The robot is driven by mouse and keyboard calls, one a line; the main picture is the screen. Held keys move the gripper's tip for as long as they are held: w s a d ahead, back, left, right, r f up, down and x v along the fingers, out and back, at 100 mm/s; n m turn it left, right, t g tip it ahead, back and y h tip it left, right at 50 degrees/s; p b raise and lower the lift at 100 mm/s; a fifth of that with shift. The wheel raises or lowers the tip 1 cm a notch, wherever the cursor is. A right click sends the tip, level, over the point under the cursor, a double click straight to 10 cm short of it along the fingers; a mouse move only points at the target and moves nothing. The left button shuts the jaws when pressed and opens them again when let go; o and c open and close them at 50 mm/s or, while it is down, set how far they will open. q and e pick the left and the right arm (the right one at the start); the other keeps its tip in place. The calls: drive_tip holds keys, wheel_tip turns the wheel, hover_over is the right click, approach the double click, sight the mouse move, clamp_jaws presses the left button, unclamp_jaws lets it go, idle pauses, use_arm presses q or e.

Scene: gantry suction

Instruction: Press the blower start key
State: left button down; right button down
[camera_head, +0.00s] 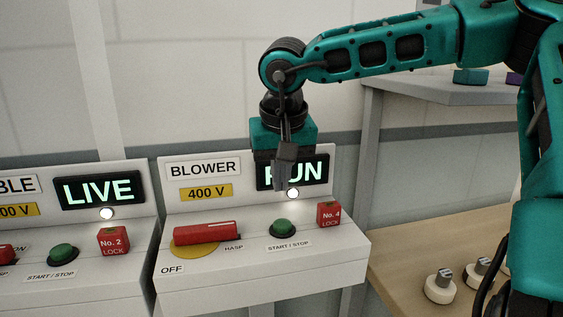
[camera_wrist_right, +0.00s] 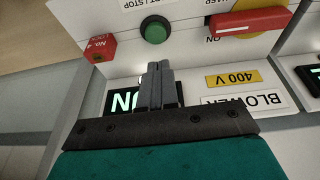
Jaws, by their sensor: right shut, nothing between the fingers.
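The blower panel (camera_head: 180,284) is a white sloped box labelled BLOWER and 400 V. Its green round START / STOP key (camera_head: 283,228) stands on the lower face, and it also shows in the wrist view (camera_wrist_right: 155,30). My right gripper (camera_head: 281,187) is shut and empty, in front of the panel's display (camera_head: 313,173), which is lit green and partly hidden; it seems to read RUN. The fingertips (camera_wrist_right: 155,66) appear apart from the key, above it in the head view. A white lamp (camera_head: 292,196) glows below the display. My left gripper is not in view.
A red switch handle (camera_head: 206,232) on a yellow disc (camera_head: 186,250) lies left of the key. A red No. 4 lock block (camera_head: 329,214) stands close on its right. Another panel showing LIVE (camera_head: 103,190) is at left. A wooden table (camera_head: 415,250) with white knobs is at right.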

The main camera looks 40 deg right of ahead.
sight(281, 222)
drive_tip(key=x, duration=0.6)
drive_tip(key=shift+s+a+f, duration=0.1)
drive_tip(key=shift+s+f, duration=0.2)
drive_tip(key=shift+s, duration=0.05)
drive_tip(key=shift+f, duration=0.3)
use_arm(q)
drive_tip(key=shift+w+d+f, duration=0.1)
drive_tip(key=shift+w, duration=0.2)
use_arm(e)
drive_tip(key=shift+f, duration=0.3)
use_arm(q)
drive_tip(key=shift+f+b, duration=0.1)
drive_tip(key=shift+b, duration=0.2)
